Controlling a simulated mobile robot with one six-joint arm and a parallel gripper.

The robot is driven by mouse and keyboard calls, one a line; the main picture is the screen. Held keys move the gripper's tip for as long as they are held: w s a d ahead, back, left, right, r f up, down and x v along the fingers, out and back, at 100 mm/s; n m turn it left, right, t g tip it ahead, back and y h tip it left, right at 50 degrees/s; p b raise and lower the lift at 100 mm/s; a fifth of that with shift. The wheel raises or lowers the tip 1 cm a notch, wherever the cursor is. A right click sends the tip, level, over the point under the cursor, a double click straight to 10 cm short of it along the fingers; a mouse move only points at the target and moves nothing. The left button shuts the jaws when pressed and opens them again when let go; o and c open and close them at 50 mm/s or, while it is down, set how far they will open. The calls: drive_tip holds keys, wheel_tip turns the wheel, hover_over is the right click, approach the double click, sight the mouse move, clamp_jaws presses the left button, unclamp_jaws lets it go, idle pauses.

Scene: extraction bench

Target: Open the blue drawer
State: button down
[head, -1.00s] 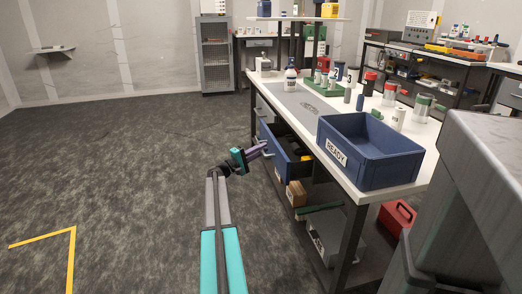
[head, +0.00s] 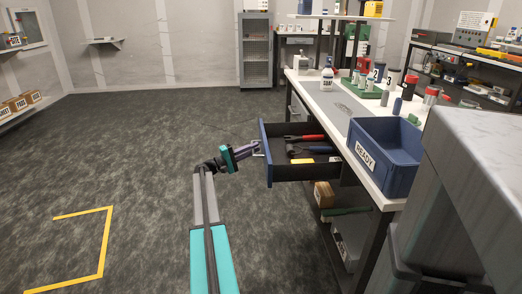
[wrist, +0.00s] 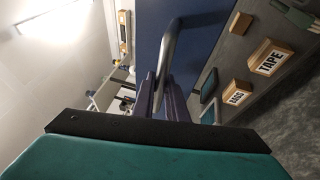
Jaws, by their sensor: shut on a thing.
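The blue drawer (head: 265,153) stands pulled well out from under the workbench, its inside showing in the head view. Red- and blue-handled tools and a yellow item lie in it. My gripper (head: 255,149) is at the drawer's front, on the handle. In the wrist view the metal bar handle (wrist: 168,55) runs between the purple fingers of my gripper (wrist: 163,98), against the blue drawer front (wrist: 196,45). The fingers are shut on the handle. The exact contact is partly hidden by the fingers.
The white-topped workbench (head: 335,108) carries a blue READY bin (head: 372,163), bottles and canisters. Cardboard boxes (head: 324,194) sit on the shelf below. A large grey block (head: 465,190) stands close at the right. The floor (head: 130,150) to the left is clear.

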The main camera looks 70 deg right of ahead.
drive_tip(key=shift+v, duration=0.8)
drive_tip(key=shift+w+d, duration=0.1)
drive_tip(key=c, duration=1.8)
unclamp_jaws()
drive_tip(key=shift+o, duration=0.2)
drive_tip(key=shift+r, duration=0.1)
drive_tip(key=shift+w, duration=0.2)
drive_tip(key=p+v, duration=0.2)
drive_tip(key=v, duration=1.1)
drive_tip(key=shift+w, duration=0.2)
